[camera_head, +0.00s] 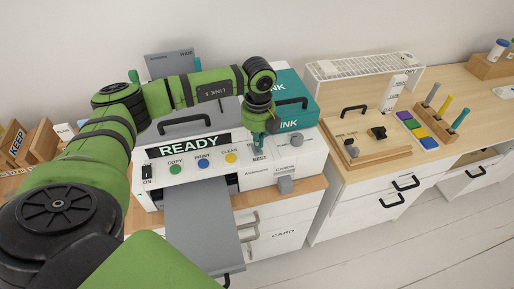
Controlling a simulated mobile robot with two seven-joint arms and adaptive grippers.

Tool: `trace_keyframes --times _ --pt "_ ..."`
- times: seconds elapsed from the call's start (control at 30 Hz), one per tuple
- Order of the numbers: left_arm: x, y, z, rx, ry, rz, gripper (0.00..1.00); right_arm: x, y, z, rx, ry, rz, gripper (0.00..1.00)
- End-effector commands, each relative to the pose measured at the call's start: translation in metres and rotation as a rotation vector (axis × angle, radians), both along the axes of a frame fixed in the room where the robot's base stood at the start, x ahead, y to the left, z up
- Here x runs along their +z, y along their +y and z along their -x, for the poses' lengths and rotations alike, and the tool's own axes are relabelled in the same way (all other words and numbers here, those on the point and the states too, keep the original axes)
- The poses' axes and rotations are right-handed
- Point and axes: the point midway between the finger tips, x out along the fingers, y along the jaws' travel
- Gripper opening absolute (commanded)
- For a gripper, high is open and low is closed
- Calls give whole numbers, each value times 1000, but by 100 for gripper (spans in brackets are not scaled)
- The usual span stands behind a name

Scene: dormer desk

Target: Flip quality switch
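The printer (215,170) stands on the left desk, its panel showing READY and a row of buttons. My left arm reaches over it from the left. My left gripper (258,140) points down at the right end of the panel, just above the BEST label (259,158). A partly covered label beginning with D shows beside the fingers. The quality switch itself is hidden or too small to make out behind the gripper. I cannot tell whether the fingers are open or touch the panel. My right gripper is not in view.
A grey tray (200,225) sticks out from the printer front. A teal INK box (297,112) stands close behind and right of the gripper. A wooden board with black handles (365,145) and coloured blocks lie on the right desk. Drawers with black handles are below.

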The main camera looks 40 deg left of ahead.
Motion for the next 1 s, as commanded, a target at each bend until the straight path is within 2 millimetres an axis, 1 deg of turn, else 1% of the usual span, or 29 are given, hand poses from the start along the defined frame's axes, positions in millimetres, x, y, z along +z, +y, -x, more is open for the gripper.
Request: trace_keyframes --times 1.0 --pt "-16 0 0 0 0 0 0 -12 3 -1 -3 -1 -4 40"
